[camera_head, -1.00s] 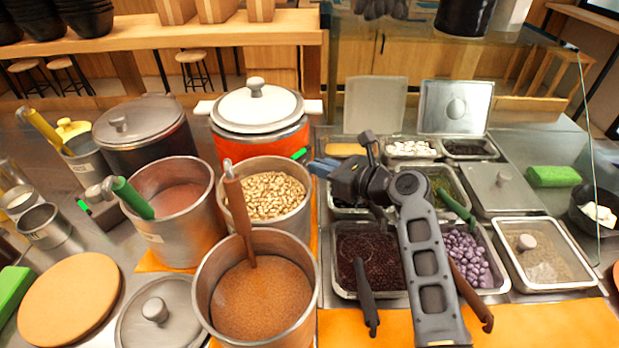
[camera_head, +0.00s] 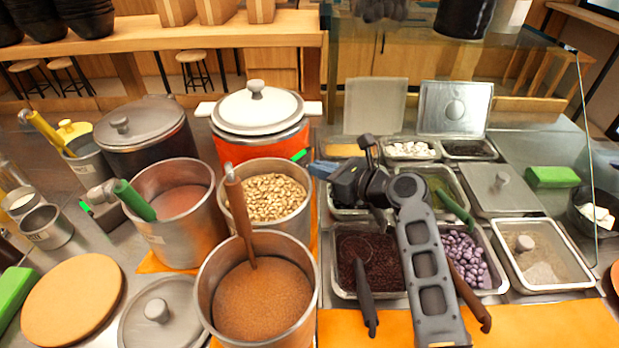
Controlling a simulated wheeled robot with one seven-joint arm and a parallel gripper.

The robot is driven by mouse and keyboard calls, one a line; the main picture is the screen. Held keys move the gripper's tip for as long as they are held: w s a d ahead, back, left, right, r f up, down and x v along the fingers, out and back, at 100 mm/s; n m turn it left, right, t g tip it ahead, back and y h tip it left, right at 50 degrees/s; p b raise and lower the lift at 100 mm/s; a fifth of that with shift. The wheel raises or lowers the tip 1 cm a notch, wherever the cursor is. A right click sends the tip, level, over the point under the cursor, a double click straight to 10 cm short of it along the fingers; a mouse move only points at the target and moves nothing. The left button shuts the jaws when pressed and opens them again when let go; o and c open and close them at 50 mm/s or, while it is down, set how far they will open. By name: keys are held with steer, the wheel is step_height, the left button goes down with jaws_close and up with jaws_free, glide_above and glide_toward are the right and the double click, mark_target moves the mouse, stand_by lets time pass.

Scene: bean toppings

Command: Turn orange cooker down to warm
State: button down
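The orange cooker (camera_head: 262,147) stands at the back centre with a white lid (camera_head: 257,108) and white side handles. Its lower front is hidden behind the pot of beans, and I cannot make out a control on it. My gripper (camera_head: 318,168) is at the end of my arm, to the right of the cooker and apart from it, above the topping trays. Its fingers point left toward the cooker's lower right side. The fingers are small and seen side-on, so I cannot tell whether they are open or shut.
A steel pot of beans (camera_head: 292,222) stands directly in front of the cooker. A dark lidded cooker (camera_head: 146,139) is to its left. A pot of brown filling (camera_head: 205,297) with a ladle is nearest. Topping trays (camera_head: 512,292) fill the right side. A green block (camera_head: 551,177) lies far right.

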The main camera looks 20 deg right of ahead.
steer(key=shift+s+a+r+p, duration=0.1)
steer(key=shift+a+p, duration=0.1)
steer(key=shift+a, duration=0.45)
steer(key=shift+s+a+r+p, duration=0.1)
steer(key=shift+a+p, duration=0.1)
steer(key=shift+a, duration=0.5)
steer(key=shift+s+a+f, duration=0.1)
steer(key=shift+s+a, duration=0.1)
steer(key=shift+a, duration=0.1)
steer(key=shift+s+a+f, duration=0.15)
steer(key=shift+s+a, duration=0.05)
glide_toward(308, 174)
steer(key=shift+w+a, duration=0.25)
steer(key=shift+a, duration=0.9)
steer(key=shift+w, duration=0.1)
